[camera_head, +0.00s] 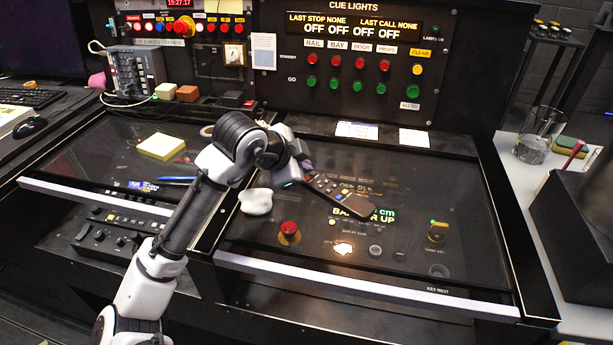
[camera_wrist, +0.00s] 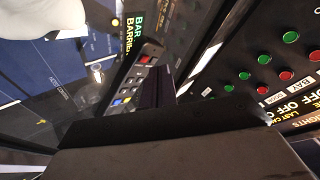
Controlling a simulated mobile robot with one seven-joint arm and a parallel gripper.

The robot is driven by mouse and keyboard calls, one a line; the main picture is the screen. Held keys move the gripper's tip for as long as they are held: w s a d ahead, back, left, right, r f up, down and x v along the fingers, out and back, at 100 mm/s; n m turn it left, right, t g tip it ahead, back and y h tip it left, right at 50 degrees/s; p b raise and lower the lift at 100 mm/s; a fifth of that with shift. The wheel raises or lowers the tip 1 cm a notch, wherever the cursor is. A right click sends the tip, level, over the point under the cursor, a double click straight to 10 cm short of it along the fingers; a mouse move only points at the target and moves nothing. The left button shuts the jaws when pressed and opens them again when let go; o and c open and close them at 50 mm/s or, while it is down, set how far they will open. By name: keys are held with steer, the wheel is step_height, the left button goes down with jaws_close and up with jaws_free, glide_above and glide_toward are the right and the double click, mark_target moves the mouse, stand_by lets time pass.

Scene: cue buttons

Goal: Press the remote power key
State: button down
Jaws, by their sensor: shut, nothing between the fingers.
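The remote (camera_head: 345,196) is a long dark handset with small coloured keys, lying at a slant on the glass top of the right console. Its keyed end also shows in the wrist view (camera_wrist: 133,82), with a red key (camera_wrist: 146,59) and blue and yellow keys near it. Which key is the power key I cannot read. My gripper (camera_head: 303,180) is at the remote's upper left end, shut and empty. Its tips are close to the keys in the wrist view; whether they touch I cannot tell. My wrist hides part of that end.
A key switch (camera_head: 437,231) stands at right. The cue-light panel (camera_head: 350,60) rises behind. A glass (camera_head: 538,135) stands on the right side table.

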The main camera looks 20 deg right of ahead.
steer(key=shift+r+p, duration=2)
steer(key=shift+r, duration=0.55)
